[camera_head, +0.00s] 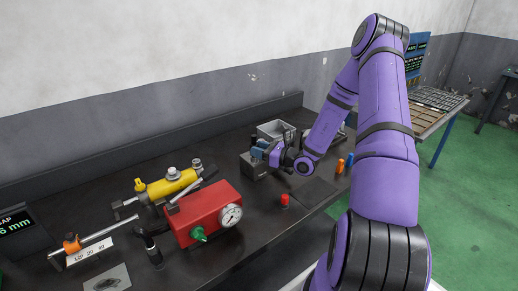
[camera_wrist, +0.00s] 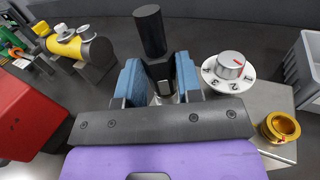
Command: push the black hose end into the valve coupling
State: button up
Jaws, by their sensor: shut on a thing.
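My gripper (camera_wrist: 160,80) has blue finger pads closed on the black hose end (camera_wrist: 150,30), whose thick black cylinder sticks out beyond the fingers in the wrist view. In the head view my gripper (camera_head: 262,150) is over the grey valve block (camera_head: 254,168); the hose end is too small to make out there. In the wrist view the valve block (camera_wrist: 262,98) carries a white numbered dial (camera_wrist: 231,66) with a red mark. The brass ring of the valve coupling (camera_wrist: 282,128) is at the block's right side, apart from the hose end and to the right of my fingers.
A red box with a gauge (camera_head: 205,215) and a yellow cylinder (camera_head: 172,184) stand to the left on the dark bench. A grey bin (camera_head: 272,130) is behind the block. A small red cap (camera_head: 285,200) and orange and blue pieces (camera_head: 341,166) are nearby.

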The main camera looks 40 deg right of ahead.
jog(key=shift+f, duration=0.3)
dwell(0.6)
jog(key=o, duration=1)
jog(key=shift+o, duration=0.2)
jog(key=shift+s, duration=0.1)
jog(key=v, duration=1.1)
jog(key=s+a+r+n+g+y, duration=0.1)
jog(key=s+a+r+n+g, duration=0.2)
jog(key=a+r+n+g, duration=0.5)
jog(key=s+a+r+n+g+y, duration=0.25)
jog(key=a+r+n+g, duration=0.35)
jog(key=a+r+n, duration=0.45)
jog(key=s+a+r+n+t+h, duration=0.3)
jog(key=s+r+n+h, duration=0.9)
jog(key=s, duration=0.5)
notch_tip(320, 180, up, 2)
jog(key=shift+r+t, duration=0.1)
jog(key=shift+t, duration=0.2)
